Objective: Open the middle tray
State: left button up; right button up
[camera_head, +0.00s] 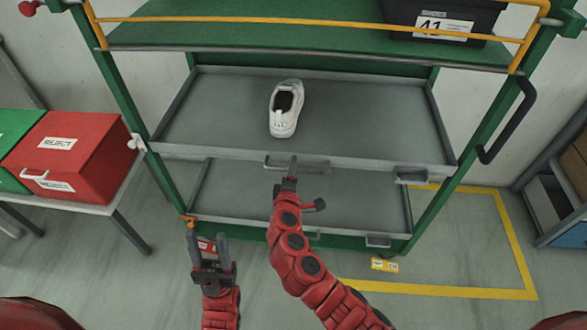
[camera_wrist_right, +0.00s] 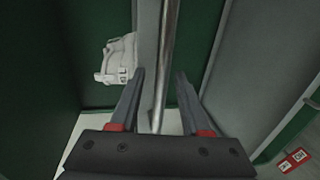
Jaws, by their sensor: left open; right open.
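The middle tray (camera_head: 235,115) is a grey shallow tray in a green rack, with a white shoe (camera_head: 286,108) on it. Its front edge looks about level with the rack's front posts. A bar handle (camera_head: 318,166) sits at the middle of that edge. My right gripper (camera_head: 291,168) is at the handle's left part. In the right wrist view my open fingers (camera_wrist_right: 160,75) stand on either side of a metal bar (camera_wrist_right: 167,50); contact cannot be told. A whitish object (camera_wrist_right: 117,60) shows beside the bar. My left gripper (camera_head: 207,238) is open and empty, low by the rack's left front post.
A lower grey tray (camera_head: 365,205) sits beneath. A green top shelf (camera_head: 210,35) with a yellow rail holds a black box (camera_head: 480,20) marked 41. A red REJECT box (camera_head: 75,150) stands on a table at left. Yellow-marked floor (camera_head: 470,240) lies open at right.

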jog(key=shift+w, duration=0.15)
jog(key=shift+c, duration=0.2)
grip_shut()
dwell(1.2)
